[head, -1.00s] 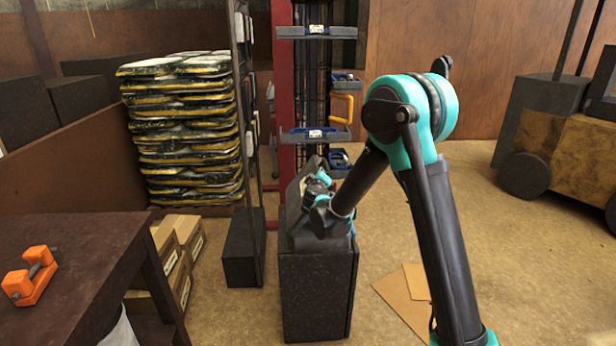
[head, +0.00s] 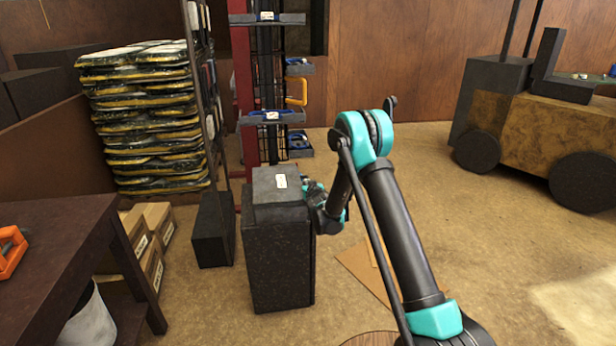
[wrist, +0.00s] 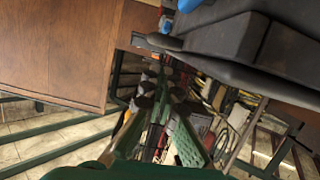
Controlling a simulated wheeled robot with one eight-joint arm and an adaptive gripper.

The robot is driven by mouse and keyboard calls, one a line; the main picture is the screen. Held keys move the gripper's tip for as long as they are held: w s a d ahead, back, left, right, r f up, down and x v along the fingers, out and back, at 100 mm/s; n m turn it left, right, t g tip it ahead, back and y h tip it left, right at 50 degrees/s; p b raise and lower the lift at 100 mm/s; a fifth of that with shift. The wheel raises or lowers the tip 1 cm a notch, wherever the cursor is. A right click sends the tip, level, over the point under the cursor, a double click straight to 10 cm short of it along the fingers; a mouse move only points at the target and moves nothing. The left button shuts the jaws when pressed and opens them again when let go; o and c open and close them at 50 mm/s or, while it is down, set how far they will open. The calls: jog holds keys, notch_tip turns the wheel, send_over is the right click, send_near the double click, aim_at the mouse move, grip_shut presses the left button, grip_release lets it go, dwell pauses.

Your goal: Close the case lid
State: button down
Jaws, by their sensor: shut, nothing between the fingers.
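The case (head: 279,190) is a dark grey box on top of a black speckled stand (head: 279,262) in the head view. Its lid looks down and flat, with a small white label on top. In the wrist view a dark grey body, likely the case (wrist: 225,38), fills the upper right. My gripper (wrist: 161,88) is shut and empty, beside and apart from that body in the wrist view. In the head view my wrist is at the right side of the case, and the fingertips are too small to make out there.
A rack (head: 268,118) with blue-edged shelves stands behind the case. A dark table (head: 62,243) with an orange tool (head: 10,252) is at left, above cardboard boxes (head: 153,218). A yellow vehicle (head: 555,135) stands at right. Floor between is open, with flat cardboard (head: 362,270).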

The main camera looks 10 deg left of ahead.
jog(key=shift+d+f, duration=0.15)
jog(key=shift+f, duration=0.65)
jog(key=shift+d+f, duration=0.15)
jog(key=shift+f, duration=0.6)
